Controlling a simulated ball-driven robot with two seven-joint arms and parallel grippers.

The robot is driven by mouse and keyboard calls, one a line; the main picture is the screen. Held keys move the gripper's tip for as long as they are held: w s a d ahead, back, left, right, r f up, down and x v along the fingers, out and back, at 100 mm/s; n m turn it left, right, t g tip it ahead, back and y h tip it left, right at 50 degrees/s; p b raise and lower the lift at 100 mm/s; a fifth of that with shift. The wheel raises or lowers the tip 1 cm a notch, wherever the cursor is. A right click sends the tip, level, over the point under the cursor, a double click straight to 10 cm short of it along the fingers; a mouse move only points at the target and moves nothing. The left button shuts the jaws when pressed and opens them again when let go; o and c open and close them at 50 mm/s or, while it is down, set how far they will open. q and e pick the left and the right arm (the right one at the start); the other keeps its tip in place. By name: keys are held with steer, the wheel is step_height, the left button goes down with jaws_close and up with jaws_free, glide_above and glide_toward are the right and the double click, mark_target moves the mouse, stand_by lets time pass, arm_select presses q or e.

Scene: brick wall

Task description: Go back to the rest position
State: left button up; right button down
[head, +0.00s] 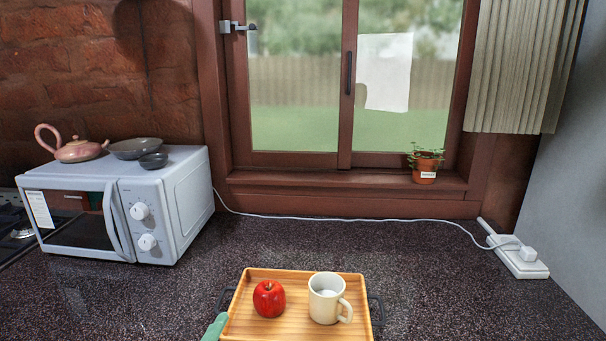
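Neither of my grippers shows clearly in the head view. A wooden tray (258,331) lies on the dark speckled counter at the bottom middle, with its near edge cut off by the frame. A red apple (269,299) sits on its left half. A cream mug (325,302) stands upright on its right half, handle towards the right. Dark handle-like parts show at the tray's left and right sides.
A white microwave (182,202) stands at the left with a pink teapot (78,150) and grey bowls on top. A potted plant (424,169) is on the windowsill. A white cable runs to a power strip (518,262). A pale green piece (215,327) shows at the tray's left.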

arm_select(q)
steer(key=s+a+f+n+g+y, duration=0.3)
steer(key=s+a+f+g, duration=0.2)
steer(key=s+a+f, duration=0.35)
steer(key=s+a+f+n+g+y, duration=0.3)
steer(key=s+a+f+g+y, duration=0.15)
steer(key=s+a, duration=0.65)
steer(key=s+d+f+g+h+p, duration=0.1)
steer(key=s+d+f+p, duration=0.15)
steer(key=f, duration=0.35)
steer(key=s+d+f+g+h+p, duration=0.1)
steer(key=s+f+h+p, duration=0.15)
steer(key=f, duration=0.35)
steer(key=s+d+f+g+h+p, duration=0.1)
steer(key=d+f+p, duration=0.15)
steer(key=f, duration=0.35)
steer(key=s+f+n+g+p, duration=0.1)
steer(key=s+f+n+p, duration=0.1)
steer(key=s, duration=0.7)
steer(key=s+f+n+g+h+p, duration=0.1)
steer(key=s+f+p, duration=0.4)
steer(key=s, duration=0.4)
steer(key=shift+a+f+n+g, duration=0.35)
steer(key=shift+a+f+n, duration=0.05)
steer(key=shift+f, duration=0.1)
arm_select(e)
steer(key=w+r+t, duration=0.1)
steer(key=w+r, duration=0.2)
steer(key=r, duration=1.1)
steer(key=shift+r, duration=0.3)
